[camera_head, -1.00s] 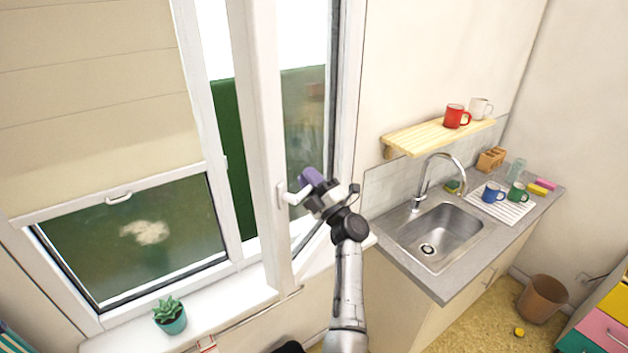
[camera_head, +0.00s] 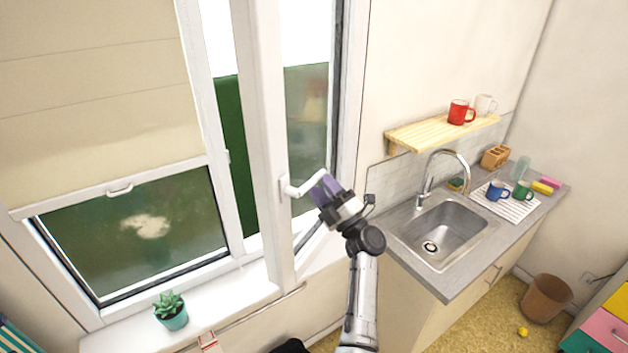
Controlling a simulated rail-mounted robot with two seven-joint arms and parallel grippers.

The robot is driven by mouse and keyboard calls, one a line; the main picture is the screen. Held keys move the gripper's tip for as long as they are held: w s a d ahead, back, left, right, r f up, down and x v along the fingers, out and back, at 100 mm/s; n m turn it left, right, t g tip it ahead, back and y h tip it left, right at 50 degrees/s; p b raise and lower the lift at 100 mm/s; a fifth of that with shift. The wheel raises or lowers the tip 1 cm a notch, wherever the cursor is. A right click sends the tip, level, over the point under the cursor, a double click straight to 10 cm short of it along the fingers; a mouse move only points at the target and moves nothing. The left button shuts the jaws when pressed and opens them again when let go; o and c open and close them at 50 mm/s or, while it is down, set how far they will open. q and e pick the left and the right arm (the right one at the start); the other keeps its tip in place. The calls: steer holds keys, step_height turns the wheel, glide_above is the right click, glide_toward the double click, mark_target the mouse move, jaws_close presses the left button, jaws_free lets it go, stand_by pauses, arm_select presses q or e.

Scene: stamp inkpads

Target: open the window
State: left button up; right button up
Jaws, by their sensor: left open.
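The window's white sash (camera_head: 264,130) stands swung inward from the frame on its right side, with a gap showing the green outside to its left. Its white handle (camera_head: 302,186) points right, roughly level. My left gripper (camera_head: 325,189) has purple fingers and is open at the free end of the handle. I cannot tell whether the fingers touch the handle. The left window pane (camera_head: 135,230) is closed, with a beige blind (camera_head: 95,90) over its upper part. My right gripper is not in view.
A potted succulent (camera_head: 171,311) stands on the white sill (camera_head: 225,308). To the right are a counter with a sink (camera_head: 440,232) and faucet (camera_head: 437,175), and a wooden shelf (camera_head: 440,133) with mugs. A brown bin (camera_head: 546,298) stands on the floor.

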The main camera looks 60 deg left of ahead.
arm_select(q)
steer(key=b+v, duration=0.2)
steer(key=v, duration=0.6)
steer(key=shift+d+f, duration=0.15)
steer(key=shift+d, duration=0.1)
steer(key=shift+c, duration=0.3)
